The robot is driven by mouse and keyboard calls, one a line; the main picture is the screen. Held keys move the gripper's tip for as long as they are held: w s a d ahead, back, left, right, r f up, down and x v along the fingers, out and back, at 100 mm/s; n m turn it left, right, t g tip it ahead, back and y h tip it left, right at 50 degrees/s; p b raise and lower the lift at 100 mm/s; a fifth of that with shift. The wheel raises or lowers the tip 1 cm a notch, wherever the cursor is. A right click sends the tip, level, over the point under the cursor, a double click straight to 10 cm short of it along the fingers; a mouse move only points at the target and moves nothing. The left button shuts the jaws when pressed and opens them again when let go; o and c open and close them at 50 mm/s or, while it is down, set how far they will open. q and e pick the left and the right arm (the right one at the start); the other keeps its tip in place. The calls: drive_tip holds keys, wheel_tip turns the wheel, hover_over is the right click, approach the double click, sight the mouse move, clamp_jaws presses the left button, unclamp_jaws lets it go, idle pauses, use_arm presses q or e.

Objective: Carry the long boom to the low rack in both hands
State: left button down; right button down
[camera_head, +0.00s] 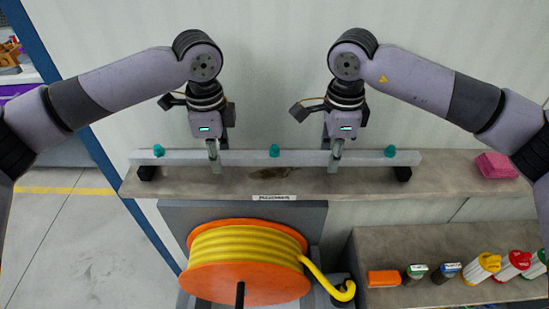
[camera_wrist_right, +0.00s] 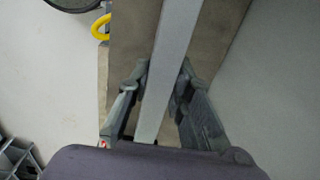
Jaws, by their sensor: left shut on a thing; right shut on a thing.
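The long boom (camera_head: 300,158) is a straight pale grey bar with three teal knobs on it. It lies level along a stone-coloured ledge (camera_head: 250,184), above two black end supports (camera_head: 403,173); contact with them is hard to tell. My left gripper (camera_head: 213,155) is shut on the boom left of the middle knob. My right gripper (camera_head: 336,153) is shut on it between the middle and right knobs. In the right wrist view the boom (camera_wrist_right: 168,70) runs between the fingers of my right gripper (camera_wrist_right: 163,85). I cannot tell which surface is the low rack.
An orange reel with yellow hose (camera_head: 245,255) stands below the ledge. Pink blocks (camera_head: 495,165) lie at the ledge's right. A lower shelf (camera_head: 420,243) holds an orange block (camera_head: 383,278) and several small containers. A pale wall stands close behind. Open floor (camera_head: 55,240) lies left.

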use_arm(q)
drive_tip(key=shift+w+r, duration=0.1)
drive_tip(key=shift+r, duration=0.1)
use_arm(e)
drive_tip(key=shift+w+r, duration=0.1)
drive_tip(key=shift+r, duration=0.1)
idle(0.5)
